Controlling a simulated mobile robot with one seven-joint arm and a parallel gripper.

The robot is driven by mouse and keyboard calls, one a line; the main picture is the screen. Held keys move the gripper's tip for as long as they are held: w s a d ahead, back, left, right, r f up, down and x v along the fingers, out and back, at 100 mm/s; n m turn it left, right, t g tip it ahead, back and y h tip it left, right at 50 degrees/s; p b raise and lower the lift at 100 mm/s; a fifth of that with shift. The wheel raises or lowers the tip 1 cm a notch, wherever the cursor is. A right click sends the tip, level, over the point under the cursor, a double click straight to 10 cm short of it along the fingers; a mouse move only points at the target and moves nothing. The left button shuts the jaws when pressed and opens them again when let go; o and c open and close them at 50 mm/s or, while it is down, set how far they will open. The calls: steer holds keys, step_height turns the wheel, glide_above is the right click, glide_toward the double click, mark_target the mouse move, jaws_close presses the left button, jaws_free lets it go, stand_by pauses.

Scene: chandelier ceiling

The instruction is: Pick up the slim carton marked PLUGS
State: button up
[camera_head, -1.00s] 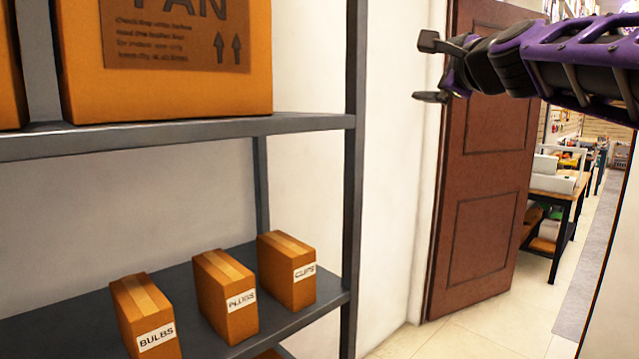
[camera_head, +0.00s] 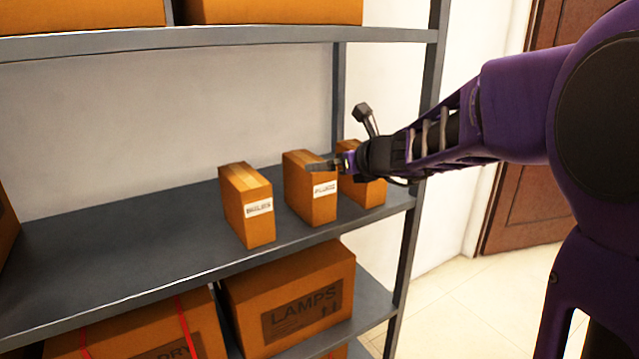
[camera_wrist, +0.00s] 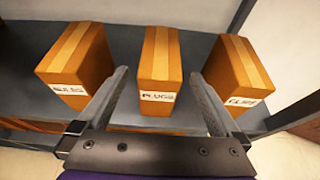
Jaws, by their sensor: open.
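The slim carton marked PLUGS (camera_head: 310,188) is an orange-brown box with a white label, standing upright on the middle shelf between two like cartons. In the wrist view the PLUGS carton (camera_wrist: 160,72) stands straight ahead, centred beyond the fingers. My gripper (camera_head: 340,138) reaches in from the right, in front of the PLUGS carton's upper part. It is open and empty; in the wrist view its fingers (camera_wrist: 160,88) are spread wider than the carton's front face. One finger overlaps the carton's top in the head view; I cannot tell whether it touches.
The BULBS carton (camera_head: 247,205) stands to the left and the CLIPS carton (camera_wrist: 238,77) close to the right. An upper shelf (camera_head: 250,37) hangs above, and a post (camera_head: 425,120) stands at the right. A LAMPS box (camera_head: 290,300) sits below.

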steer(key=x, duration=0.6)
steer(key=shift+w+a, duration=0.1)
steer(key=shift+a, duration=0.15)
steer(key=x, duration=0.5)
steer(key=shift+w+d+f+b, duration=0.1)
steer(key=shift+d+f+b, duration=0.05)
steer(key=shift+b, duration=0.15)
steer(key=shift+c, duration=0.3)
jaws_close()
